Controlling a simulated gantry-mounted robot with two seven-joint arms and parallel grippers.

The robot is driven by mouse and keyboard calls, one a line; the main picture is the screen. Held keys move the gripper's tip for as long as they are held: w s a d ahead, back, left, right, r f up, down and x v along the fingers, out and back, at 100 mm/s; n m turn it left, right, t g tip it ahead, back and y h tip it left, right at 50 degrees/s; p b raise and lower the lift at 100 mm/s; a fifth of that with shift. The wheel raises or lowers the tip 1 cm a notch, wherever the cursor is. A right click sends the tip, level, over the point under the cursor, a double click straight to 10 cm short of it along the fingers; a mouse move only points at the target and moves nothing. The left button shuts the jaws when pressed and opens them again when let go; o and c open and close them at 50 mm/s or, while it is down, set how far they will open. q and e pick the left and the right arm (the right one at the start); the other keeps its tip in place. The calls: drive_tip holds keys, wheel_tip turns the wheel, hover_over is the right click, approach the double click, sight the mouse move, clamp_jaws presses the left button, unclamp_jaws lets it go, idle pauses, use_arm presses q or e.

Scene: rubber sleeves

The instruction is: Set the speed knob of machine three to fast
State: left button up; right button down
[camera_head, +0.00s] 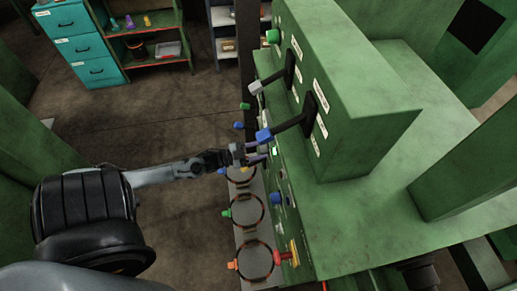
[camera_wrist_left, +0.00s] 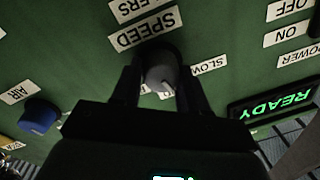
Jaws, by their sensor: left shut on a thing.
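My left gripper (camera_head: 262,154) reaches in from the left to the front panel of the green machine (camera_head: 350,110). In the left wrist view its two dark fingers (camera_wrist_left: 160,88) are shut on the grey speed knob (camera_wrist_left: 161,70), one on each side. The SPEED label (camera_wrist_left: 146,28) shows beside the knob, upside down. A SLOW label (camera_wrist_left: 208,64) shows to the knob's right, partly covered by a finger. Another label below the knob is mostly hidden. I cannot tell the knob's exact setting. In the head view the gripper hides the knob. My right gripper is not in view.
A lit READY display (camera_wrist_left: 287,102) and a blue knob (camera_wrist_left: 38,115) flank the speed knob. A blue-handled lever (camera_head: 265,136) sticks out just above my gripper, and a white-handled lever (camera_head: 256,87) beyond it. Cabinets (camera_head: 82,45) stand at the back left; the floor before them is clear.

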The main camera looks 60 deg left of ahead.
use_arm(q)
drive_tip(key=m+h, duration=0.1)
drive_tip(key=m, duration=1.2)
drive_tip(key=shift+f, duration=0.1)
drive_tip(key=shift+m+h, duration=0.3)
drive_tip(key=shift+m, duration=0.1)
drive_tip(key=o, duration=1.1)
drive_tip(key=shift+c, duration=0.2)
drive_tip(key=shift+a, duration=0.1)
drive_tip(key=r+v, duration=0.1)
drive_tip(key=v, duration=0.9)
drive_tip(key=shift+s+f, duration=0.4)
drive_tip(key=shift+f, duration=0.05)
